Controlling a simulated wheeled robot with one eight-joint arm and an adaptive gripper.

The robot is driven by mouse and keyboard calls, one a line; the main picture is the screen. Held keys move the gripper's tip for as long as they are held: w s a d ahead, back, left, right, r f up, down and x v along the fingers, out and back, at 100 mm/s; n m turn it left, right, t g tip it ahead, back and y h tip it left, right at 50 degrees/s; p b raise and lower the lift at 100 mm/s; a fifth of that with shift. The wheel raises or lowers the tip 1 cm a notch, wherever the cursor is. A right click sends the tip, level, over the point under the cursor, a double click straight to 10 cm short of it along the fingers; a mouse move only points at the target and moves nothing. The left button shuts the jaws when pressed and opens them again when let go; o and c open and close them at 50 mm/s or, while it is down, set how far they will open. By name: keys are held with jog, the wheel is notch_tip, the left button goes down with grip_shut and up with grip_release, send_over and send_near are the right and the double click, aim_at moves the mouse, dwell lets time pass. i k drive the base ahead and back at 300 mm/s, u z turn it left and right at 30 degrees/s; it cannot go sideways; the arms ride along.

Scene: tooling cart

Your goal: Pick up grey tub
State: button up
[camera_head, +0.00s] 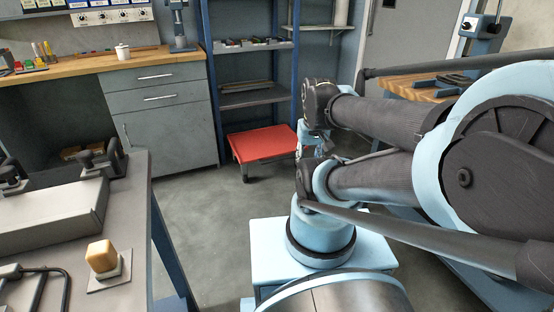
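I cannot make out for sure a grey tub. A small pale lidded pot (122,52) stands upright on the wooden bench top at the back left, but it looks whitish and is small in view. My folded arm fills the right side. Its wrist end hangs near the middle, where a small part that seems to be my gripper (319,148) shows just above a lower joint. It is mostly hidden by my arm links, so its fingers and any hold are unclear. It is far from the pot.
A low red-topped cart (264,143) stands before the blue shelf rack (252,97). At the near left, a grey table (138,212) carries a long grey block (52,218), black clamps and a yellowish block (101,255) on a plate. The floor between is clear.

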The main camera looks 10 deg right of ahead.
aim_at(181, 43)
jog(key=i, duration=0.85)
